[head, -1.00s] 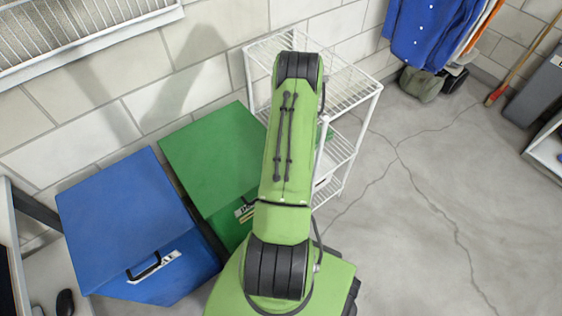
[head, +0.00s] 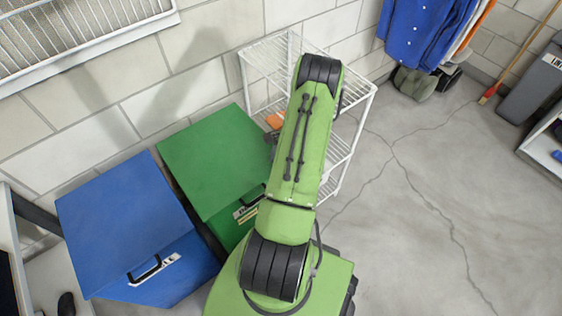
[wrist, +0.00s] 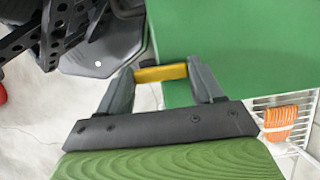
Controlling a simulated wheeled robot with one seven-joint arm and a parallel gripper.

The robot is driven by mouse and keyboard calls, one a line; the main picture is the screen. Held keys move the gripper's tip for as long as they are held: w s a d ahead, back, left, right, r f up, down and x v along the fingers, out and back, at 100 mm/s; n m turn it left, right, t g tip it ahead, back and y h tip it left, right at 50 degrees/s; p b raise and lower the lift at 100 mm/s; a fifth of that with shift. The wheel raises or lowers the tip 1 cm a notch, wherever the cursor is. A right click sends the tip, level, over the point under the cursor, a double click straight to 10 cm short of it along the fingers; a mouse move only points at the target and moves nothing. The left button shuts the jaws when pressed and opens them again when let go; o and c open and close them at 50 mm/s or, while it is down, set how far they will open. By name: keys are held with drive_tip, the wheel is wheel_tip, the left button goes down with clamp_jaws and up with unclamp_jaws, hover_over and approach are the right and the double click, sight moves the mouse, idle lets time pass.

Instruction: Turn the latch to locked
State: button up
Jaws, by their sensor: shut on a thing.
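A short yellow bar (wrist: 160,73), which looks like the latch's handle, lies between my gripper's fingertips in the wrist view. My gripper (wrist: 161,75) is shut on it, one dark finger at each end. The green bin (wrist: 235,45) is right beside it, filling the upper right of the wrist view. In the head view the green bin (head: 212,160) has its lid down, and my arm reaches past its right side. My fingers and the yellow bar are hidden there. I cannot tell which position the latch is in.
A white wire rack (head: 352,95) stands behind and right of my arm, with an orange item (head: 275,120) on it. A blue bin (head: 125,215) with a closed lid is left of the green one. Blue clothing (head: 425,30) hangs at the back. The floor at right is clear.

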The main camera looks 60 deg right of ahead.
drive_tip(key=o, duration=1.1)
drive_tip(key=shift+c, duration=0.2)
drive_tip(key=p+v, duration=0.4)
drive_tip(key=v, duration=1.1)
drive_tip(key=shift+d+r, duration=0.2)
drive_tip(key=shift+r, duration=0.1)
